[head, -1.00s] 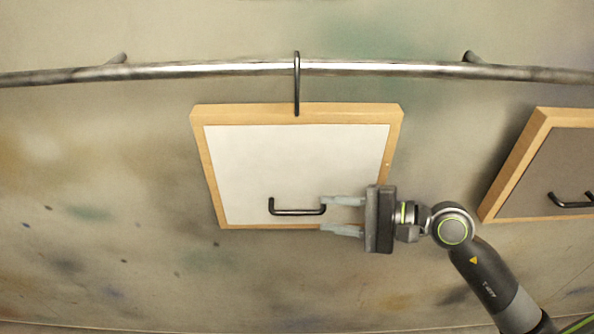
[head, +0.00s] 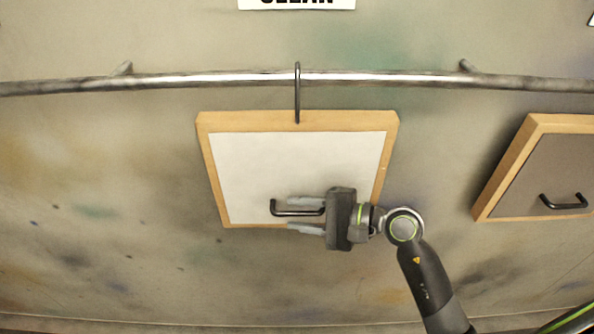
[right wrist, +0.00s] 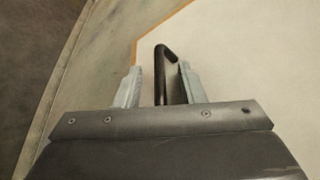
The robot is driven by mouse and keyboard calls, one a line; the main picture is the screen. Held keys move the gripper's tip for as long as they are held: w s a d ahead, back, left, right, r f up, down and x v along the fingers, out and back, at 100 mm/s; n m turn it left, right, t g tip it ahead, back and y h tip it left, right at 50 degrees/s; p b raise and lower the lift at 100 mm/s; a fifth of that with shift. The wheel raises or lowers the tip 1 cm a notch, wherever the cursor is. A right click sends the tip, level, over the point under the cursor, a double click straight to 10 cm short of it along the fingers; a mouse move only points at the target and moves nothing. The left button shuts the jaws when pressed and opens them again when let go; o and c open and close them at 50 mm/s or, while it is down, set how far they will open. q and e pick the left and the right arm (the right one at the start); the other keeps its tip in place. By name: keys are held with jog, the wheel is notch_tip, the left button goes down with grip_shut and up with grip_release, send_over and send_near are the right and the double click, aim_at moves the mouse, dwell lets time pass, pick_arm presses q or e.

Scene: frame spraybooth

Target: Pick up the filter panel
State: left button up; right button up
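A filter panel with a white face and a light wooden frame (head: 255,155) hangs by a black hook (head: 297,92) from a metal rail. Its black bar handle (head: 285,212) is low on the face. My right gripper (head: 290,214) reaches in from the right, with one finger above and one below the handle. In the right wrist view the fingers (right wrist: 160,70) are apart, with the handle (right wrist: 160,62) between them and gaps showing beside it. Part of the handle is hidden behind the gripper. My left gripper is out of view.
The rail (head: 400,77) runs across the whole wall above the panel. A second panel, with a grey face (head: 560,165) and its own handle, hangs at the right. A cut-off sign reading "CLEAN" (head: 297,4) is at the top. The wall at left is bare.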

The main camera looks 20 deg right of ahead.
jog(key=shift+w+a+f, duration=0.15)
jog(key=shift+w+a, duration=0.15)
jog(key=shift+a, duration=0.1)
grip_shut()
jog(key=shift+r, duration=0.2)
